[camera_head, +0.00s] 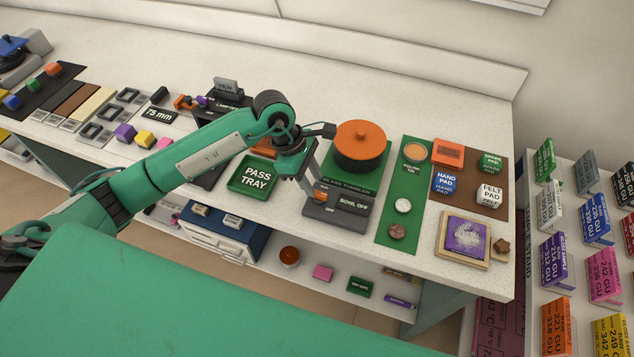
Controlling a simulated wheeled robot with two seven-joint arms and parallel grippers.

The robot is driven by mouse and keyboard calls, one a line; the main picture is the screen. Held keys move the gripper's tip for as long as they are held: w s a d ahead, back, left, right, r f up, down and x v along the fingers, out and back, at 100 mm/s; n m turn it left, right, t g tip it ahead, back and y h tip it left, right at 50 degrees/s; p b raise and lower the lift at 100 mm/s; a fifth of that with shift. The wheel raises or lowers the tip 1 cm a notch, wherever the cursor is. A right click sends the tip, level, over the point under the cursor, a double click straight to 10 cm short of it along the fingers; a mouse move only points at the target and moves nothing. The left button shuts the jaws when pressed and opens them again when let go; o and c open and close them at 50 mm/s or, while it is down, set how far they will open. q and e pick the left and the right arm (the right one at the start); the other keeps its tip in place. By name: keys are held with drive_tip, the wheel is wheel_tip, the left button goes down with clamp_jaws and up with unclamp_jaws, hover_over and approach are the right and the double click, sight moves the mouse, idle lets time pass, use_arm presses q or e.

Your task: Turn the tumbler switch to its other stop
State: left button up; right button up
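The tumbler switch is a dark grey box (346,226) at the front edge of the bench, with white lettering that reads "BOWL OFF" and an orange part (320,196) on its left side. A round dark tumbler (358,160) with an orange lid stands behind it on a green mat. My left gripper (309,192) reaches down from the upper left, its fingers right at the orange part and the box's left side. The fingers overlap the orange part, so I cannot tell contact or how far they are apart. My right gripper is not in view.
A green pass tray (254,177) lies left of the switch. A green strip (404,193) with round pieces is to the right, then a brown pad board (483,200) and a wooden-framed purple piece (466,237). A rack of coloured boxes (592,218) stands at far right.

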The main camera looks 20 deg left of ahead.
sight(319, 193)
use_arm(q)
drive_tip(key=shift+p+x, duration=0.4)
drive_tip(key=shift+x, duration=1.5)
clamp_jaws()
